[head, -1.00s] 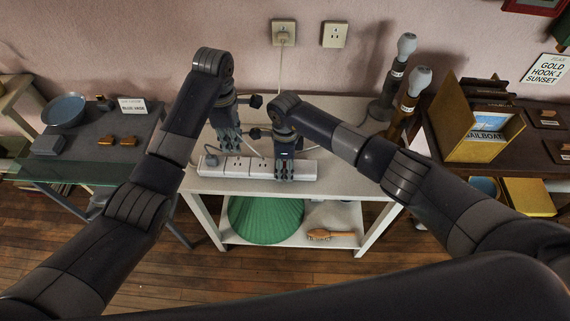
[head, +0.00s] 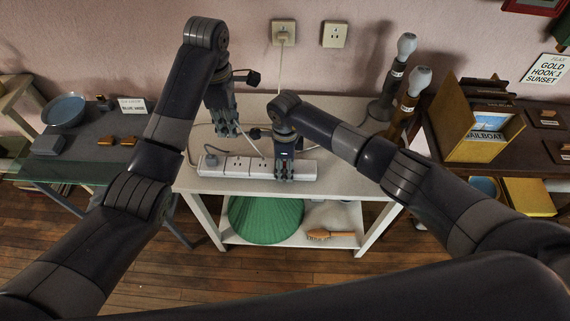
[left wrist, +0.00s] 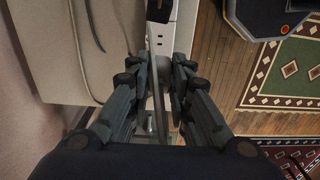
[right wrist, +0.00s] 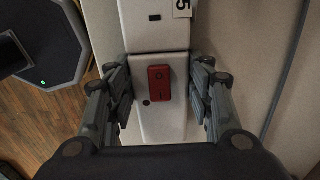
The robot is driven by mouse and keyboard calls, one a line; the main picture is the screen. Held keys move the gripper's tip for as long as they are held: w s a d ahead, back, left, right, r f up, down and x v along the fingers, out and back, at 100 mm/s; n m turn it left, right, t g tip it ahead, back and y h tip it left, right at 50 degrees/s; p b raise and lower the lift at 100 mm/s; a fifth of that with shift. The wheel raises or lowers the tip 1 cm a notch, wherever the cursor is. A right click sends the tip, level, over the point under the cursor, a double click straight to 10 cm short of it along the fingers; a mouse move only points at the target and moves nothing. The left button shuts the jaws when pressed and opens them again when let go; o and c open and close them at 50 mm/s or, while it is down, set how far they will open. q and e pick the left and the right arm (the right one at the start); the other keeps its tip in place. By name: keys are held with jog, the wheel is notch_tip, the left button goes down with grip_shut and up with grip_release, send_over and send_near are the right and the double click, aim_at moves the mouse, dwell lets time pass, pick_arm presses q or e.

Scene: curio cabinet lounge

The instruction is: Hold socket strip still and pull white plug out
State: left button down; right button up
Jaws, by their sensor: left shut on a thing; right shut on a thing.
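The white socket strip (head: 258,168) lies on the white table. My right gripper (head: 284,175) is shut across its right end; in the right wrist view its fingers flank the strip's red switch (right wrist: 160,83). My left gripper (head: 229,132) is raised above the strip's left half, apart from it. It is shut on the white plug, mostly hidden by the fingers; a pale narrow piece with its cord (left wrist: 158,88) shows between them in the left wrist view.
A wall outlet (head: 284,33) holds a plug with a cord running down. Two lamp stands with bulbs (head: 406,44) stand at the table's right. A green shade (head: 265,220) and a brush (head: 330,234) are on the lower shelf. Cords lie behind the strip.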

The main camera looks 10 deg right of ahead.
dwell(0.4)
jog(key=o, duration=1.6)
